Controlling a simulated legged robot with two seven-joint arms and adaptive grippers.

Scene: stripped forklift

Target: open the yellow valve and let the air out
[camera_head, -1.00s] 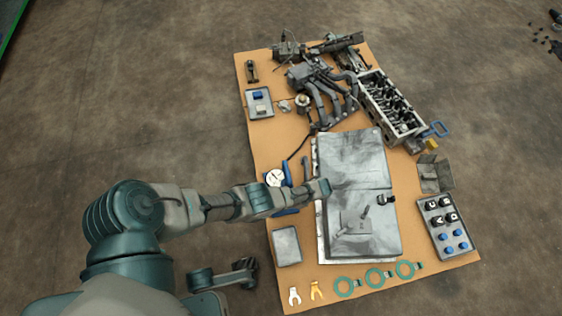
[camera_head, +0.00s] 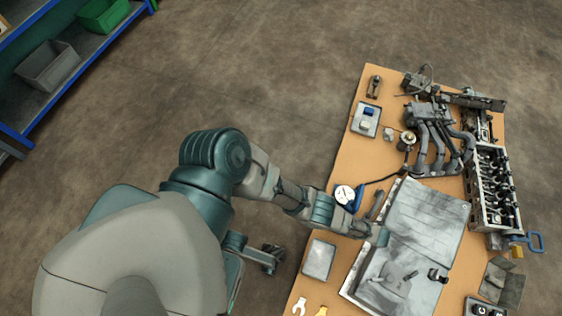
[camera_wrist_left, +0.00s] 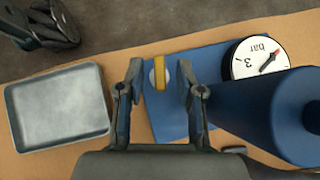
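The yellow valve (camera_wrist_left: 160,72) stands on a blue base (camera_wrist_left: 178,112), seen in the left wrist view. My left gripper (camera_wrist_left: 158,82) is open there, with one finger on each side of the valve and gaps between. A round white gauge (camera_wrist_left: 258,57) marked "bar", with a red needle, sits right of the fingers; it also shows in the head view (camera_head: 345,195). A large blue cylinder (camera_wrist_left: 275,115) is beside it. My left forearm hides the valve in the head view. My right gripper (camera_head: 273,258) appears as a dark claw off the mat; its opening is unclear.
A grey tray (camera_wrist_left: 57,108) lies left of the left gripper in the wrist view. In the head view, a grey panel (camera_head: 430,215), pipes (camera_head: 432,145) and an engine block (camera_head: 490,185) crowd the orange mat (camera_head: 350,150). Open floor lies left of it.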

